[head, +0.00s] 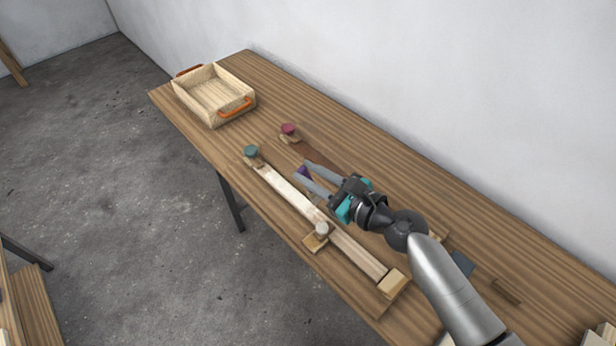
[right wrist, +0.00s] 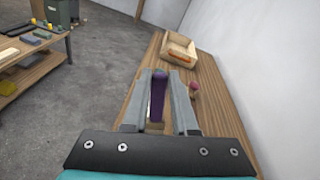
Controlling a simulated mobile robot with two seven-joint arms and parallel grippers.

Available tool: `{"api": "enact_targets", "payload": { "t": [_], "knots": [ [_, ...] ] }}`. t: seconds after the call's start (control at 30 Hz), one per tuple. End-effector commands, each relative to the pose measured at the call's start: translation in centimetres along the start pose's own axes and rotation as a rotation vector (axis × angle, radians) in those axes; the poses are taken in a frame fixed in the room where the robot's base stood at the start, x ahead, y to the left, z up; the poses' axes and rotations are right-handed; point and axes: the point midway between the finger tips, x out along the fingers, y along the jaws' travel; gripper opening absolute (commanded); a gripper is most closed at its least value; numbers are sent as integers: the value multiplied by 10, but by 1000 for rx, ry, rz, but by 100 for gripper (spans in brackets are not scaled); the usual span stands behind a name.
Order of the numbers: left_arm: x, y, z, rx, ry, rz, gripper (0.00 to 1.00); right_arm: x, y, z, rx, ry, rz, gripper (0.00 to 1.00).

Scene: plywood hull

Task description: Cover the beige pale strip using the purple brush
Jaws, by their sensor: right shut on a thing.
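The beige pale strip (head: 288,193) runs lengthwise along the table in the head view, with a teal knob (head: 251,151) at its far end and a wooden block (head: 393,284) at its near end. Its far part looks whiter than its near part. My right gripper (head: 302,170) is shut on the purple brush (head: 304,174), just right of the strip. In the right wrist view the brush's purple handle (right wrist: 158,95) stands between the two fingers. The brush's lower end is hidden, so I cannot tell whether it touches anything. My left gripper is not in view.
A dark brown strip (head: 318,155) with a red knob (head: 289,129) lies right of the pale one. A small block with a round peg (head: 321,230) sits against the pale strip. A wooden tray with orange handles (head: 213,92) stands at the far end. A wall borders the right side.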

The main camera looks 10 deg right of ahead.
Motion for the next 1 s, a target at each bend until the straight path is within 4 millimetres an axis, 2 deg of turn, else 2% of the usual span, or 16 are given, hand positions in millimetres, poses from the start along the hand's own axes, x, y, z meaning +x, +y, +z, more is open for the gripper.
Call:
{"api": "enact_targets", "payload": {
  "t": [0.03, 0.5, 0.7, 1.0],
  "knots": [
    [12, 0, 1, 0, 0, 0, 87, 1, 2, -10, 6, -5, 0, 0],
    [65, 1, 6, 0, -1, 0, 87, 2, 4, -47, 77, -52, 0, 0],
    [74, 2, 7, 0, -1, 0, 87, 2, 3, -53, 93, -63, 0, 0],
    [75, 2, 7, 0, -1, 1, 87, 2, 3, -54, 98, -66, 0, 0]
  ]
}}
